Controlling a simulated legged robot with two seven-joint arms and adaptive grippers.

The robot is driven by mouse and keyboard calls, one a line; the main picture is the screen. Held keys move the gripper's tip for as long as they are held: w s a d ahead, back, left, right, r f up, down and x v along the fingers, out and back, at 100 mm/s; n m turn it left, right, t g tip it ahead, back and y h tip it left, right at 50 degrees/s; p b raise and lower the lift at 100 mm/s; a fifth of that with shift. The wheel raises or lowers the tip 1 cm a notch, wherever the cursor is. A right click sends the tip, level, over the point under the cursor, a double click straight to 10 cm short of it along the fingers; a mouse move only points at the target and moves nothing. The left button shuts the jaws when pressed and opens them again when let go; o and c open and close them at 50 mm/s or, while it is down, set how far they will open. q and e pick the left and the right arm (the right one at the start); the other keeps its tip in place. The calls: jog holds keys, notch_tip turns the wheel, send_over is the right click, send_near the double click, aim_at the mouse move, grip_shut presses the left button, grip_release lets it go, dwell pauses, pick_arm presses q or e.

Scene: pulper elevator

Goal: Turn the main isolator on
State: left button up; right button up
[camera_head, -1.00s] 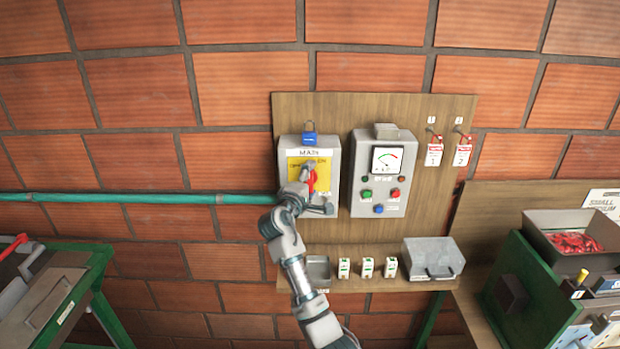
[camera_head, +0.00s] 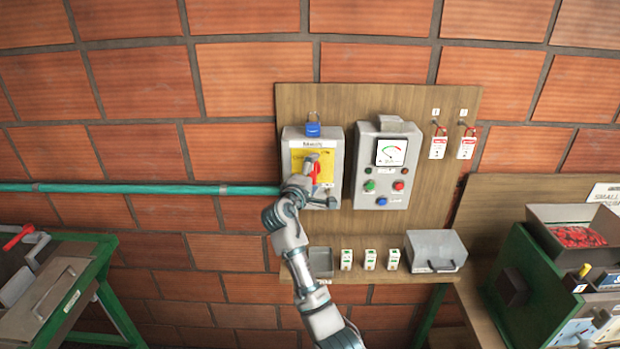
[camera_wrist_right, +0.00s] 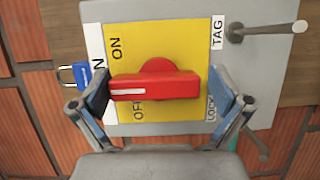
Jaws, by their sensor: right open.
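The main isolator (camera_head: 292,147) is a grey box with a yellow plate, mounted on a wooden board. Its red handle (camera_wrist_right: 158,86) shows in the right wrist view, lying across that picture with a white line at its left end. ON and OFF are printed on the plate above and below the handle's left part. My right gripper (camera_head: 313,181) is open in front of the plate, with one finger near each end of the handle. The left finger appears very close to the handle; contact is unclear. My left gripper is out of view.
A blue padlock (camera_head: 313,130) hangs at the isolator's top. A grey control box (camera_head: 386,165) with a meter and buttons stands close to its right. Two red-and-white tags (camera_head: 438,148) hang farther right. A grey bin (camera_head: 435,249) and small white-green blocks (camera_head: 369,259) sit below.

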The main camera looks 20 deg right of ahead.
jog(key=v, duration=1.1)
jog(key=shift+s+a+f, duration=0.15)
jog(key=shift+s+a, duration=0.15)
